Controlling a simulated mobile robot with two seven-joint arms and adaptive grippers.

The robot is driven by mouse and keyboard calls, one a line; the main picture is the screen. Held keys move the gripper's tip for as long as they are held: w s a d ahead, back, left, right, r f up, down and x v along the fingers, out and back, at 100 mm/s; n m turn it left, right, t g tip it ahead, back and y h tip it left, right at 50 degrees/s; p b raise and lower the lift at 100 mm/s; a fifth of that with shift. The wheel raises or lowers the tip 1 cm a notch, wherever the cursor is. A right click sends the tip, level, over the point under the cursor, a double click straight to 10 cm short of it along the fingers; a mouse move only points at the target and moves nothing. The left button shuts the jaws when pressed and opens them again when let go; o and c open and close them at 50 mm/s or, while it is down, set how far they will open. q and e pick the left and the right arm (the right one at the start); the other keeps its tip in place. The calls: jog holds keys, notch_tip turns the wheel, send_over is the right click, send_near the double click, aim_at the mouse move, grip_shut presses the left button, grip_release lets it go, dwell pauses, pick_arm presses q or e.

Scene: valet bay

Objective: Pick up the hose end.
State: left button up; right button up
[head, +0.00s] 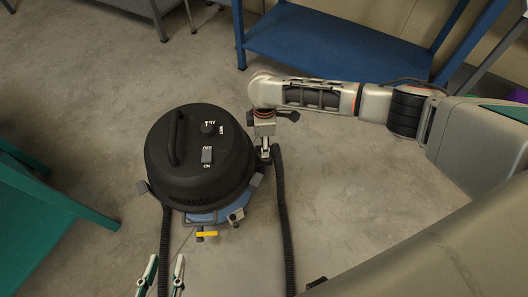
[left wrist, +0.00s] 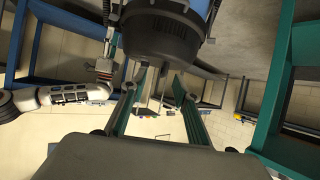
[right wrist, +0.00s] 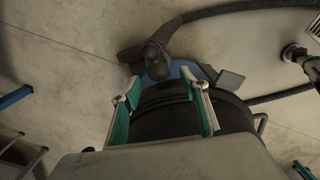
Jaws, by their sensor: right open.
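A black-topped vacuum (head: 200,160) with a blue base stands on the floor. Its ribbed black hose (head: 281,215) runs down the vacuum's right side. In the right wrist view the hose (right wrist: 235,8) joins a dark elbow-shaped end piece (right wrist: 156,62). My right gripper (head: 265,153) points down by the vacuum's right side, close to the hose's upper part. In the right wrist view it is open, with the elbow piece just beyond and between its fingertips; I cannot tell the depth. My left gripper (head: 165,262) is open and empty in front of the vacuum.
A blue bench (head: 330,45) stands at the back right. A green bench (head: 45,220) is at the left. A grey table (head: 150,8) stands at the back left. The concrete floor (head: 360,190) right of the hose is clear. A yellow piece (head: 207,234) sits at the vacuum's front.

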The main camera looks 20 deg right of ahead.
jog(key=f, duration=0.1)
jog(key=f+b, duration=0.1)
jog(key=f, duration=0.1)
jog(key=f+b, duration=0.1)
jog(key=shift+s+d+f, duration=0.2)
jog(key=shift+d+f, duration=0.1)
jog(key=shift+f, duration=0.1)
jog(key=shift+w, duration=0.15)
jog(key=shift+w+r, duration=0.15)
jog(key=shift+r, duration=0.2)
pick_arm(q)
jog(key=shift+d+r+n+h, duration=0.15)
jog(key=shift+d+n, duration=0.25)
jog(key=shift+d, duration=0.15)
jog(key=shift+d+r+n+h, duration=0.15)
jog(key=shift+d+n, duration=0.25)
jog(key=shift+d, duration=0.15)
pick_arm(e)
jog(key=c, duration=1.1)
jog(key=shift+o, duration=0.2)
